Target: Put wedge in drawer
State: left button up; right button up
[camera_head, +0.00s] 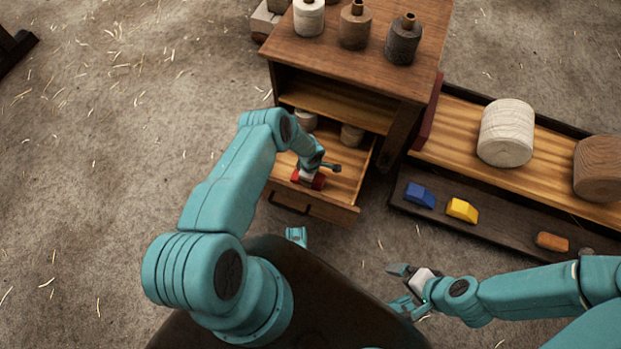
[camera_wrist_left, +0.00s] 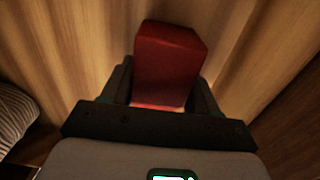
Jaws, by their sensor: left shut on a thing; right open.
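A red wedge (camera_wrist_left: 168,62) is between the fingers of my left gripper (camera_wrist_left: 160,95) in the left wrist view, with wood boards behind it. In the head view the left gripper (camera_head: 308,179) is inside the open drawer (camera_head: 340,212), near its front, and is shut on the red wedge (camera_head: 317,182). I cannot tell whether the wedge touches the drawer floor. A blue wedge (camera_head: 420,195) and a yellow wedge (camera_head: 462,209) lie on the dark tray to the right. My right gripper (camera_head: 400,287) is open and empty, low in the middle, apart from these things.
The wooden cabinet (camera_head: 340,60) carries several bobbins on top. Spools (camera_head: 352,135) sit at the back of the drawer. A shelf at right holds a white roll (camera_head: 506,133) and a brown roll (camera_head: 599,168). An orange block (camera_head: 552,241) lies in the dark tray (camera_head: 500,232).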

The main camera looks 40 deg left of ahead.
pick_arm(q)
jog(key=shift+f, duration=0.2)
jog(key=o, duration=1.1)
jog(key=shift+o, duration=0.2)
jog(key=shift+r, duration=0.15)
notch_tip(320, 180, up, 11)
jog(key=p, duration=0.6)
jog(key=shift+r, duration=0.55)
jog(key=shift+d, duration=0.15)
